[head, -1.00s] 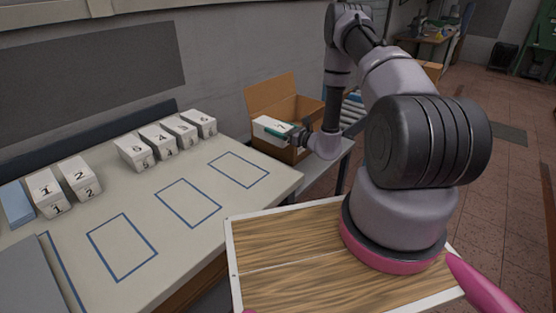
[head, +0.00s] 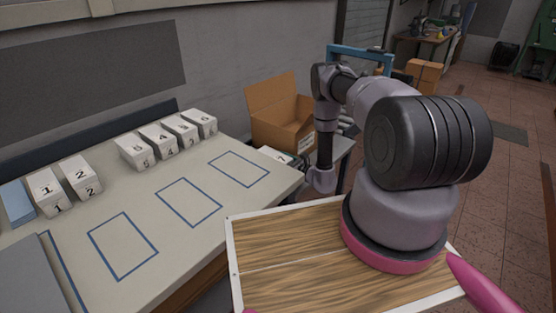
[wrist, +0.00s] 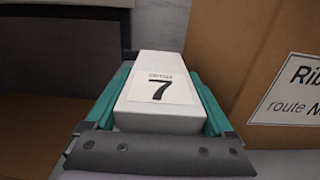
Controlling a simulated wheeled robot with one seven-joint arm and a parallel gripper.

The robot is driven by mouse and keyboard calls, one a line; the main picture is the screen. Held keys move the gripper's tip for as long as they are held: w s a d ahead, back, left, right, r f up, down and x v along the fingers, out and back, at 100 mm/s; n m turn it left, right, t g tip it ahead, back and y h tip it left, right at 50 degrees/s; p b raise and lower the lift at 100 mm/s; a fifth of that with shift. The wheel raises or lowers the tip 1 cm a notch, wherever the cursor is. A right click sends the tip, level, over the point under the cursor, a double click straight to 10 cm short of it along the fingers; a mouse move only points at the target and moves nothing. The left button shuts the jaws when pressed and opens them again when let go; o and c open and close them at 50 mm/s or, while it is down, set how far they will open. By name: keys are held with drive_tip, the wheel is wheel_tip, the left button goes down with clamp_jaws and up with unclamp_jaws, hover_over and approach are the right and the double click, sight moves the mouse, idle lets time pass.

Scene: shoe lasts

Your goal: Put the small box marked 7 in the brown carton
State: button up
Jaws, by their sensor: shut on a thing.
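The small white box marked 7 (wrist: 158,90) is between the teal fingers of my gripper (wrist: 160,100) in the wrist view, its number facing the camera. My gripper is shut on it. In the head view the box (head: 270,153) shows only in part, low in front of the carton, just past the table's right edge; my gripper (head: 290,160) is partly hidden there by my arm. The brown carton (head: 285,130) stands open with its flap up. Its labelled side (wrist: 235,60) fills the right of the wrist view, beside the box. The box is outside the carton, below its rim.
Several numbered white boxes (head: 160,138) stand along the back of the table (head: 130,200). Blue outlined rectangles (head: 188,203) on the table are empty. A blue frame (head: 360,55) and another carton (head: 424,73) are farther back on the right.

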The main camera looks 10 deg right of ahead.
drive_tip(key=shift+f, duration=0.15)
drive_tip(key=o, duration=1.3)
drive_tip(key=shift+c, duration=0.2)
